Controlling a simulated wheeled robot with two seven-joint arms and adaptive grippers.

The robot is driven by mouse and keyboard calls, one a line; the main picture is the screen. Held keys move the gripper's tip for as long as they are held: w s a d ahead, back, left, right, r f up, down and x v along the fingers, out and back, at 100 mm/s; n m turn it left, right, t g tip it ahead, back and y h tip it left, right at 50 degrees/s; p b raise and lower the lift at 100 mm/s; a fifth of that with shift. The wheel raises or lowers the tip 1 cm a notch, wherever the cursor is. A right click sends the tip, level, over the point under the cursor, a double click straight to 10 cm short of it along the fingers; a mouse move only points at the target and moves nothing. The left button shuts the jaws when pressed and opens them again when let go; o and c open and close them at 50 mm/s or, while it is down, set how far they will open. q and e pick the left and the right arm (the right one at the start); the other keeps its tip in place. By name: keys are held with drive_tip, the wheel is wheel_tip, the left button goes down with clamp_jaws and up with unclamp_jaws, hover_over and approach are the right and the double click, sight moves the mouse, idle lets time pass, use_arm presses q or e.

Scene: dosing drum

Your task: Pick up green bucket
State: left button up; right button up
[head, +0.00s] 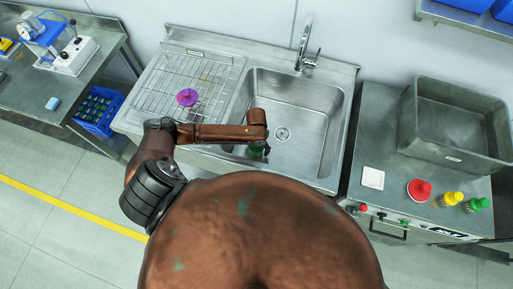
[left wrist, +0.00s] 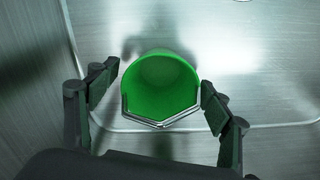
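The green bucket (left wrist: 160,85) is in the sink basin, seen from above into its open mouth in the left wrist view, with a metal handle along its near rim. In the head view only a bit of the bucket (head: 255,151) shows under my wrist. My left gripper (left wrist: 160,96) is open, with one finger on each side of the bucket. A small gap shows on each side, so it does not hold the bucket. In the head view the left gripper (head: 264,148) points down into the sink. My right gripper is not in view.
The steel sink (head: 320,130) has walls close around the gripper and a tall faucet (head: 303,50) behind. A pink-purple object (head: 187,97) lies on the wire rack at left. A grey tub (head: 455,130) and red, yellow and green items stand on the right counter.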

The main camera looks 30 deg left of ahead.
use_arm(q)
drive_tip(key=c, duration=1.4)
drive_tip(key=shift+o, duration=0.2)
wheel_tip(320, 180, up, 10)
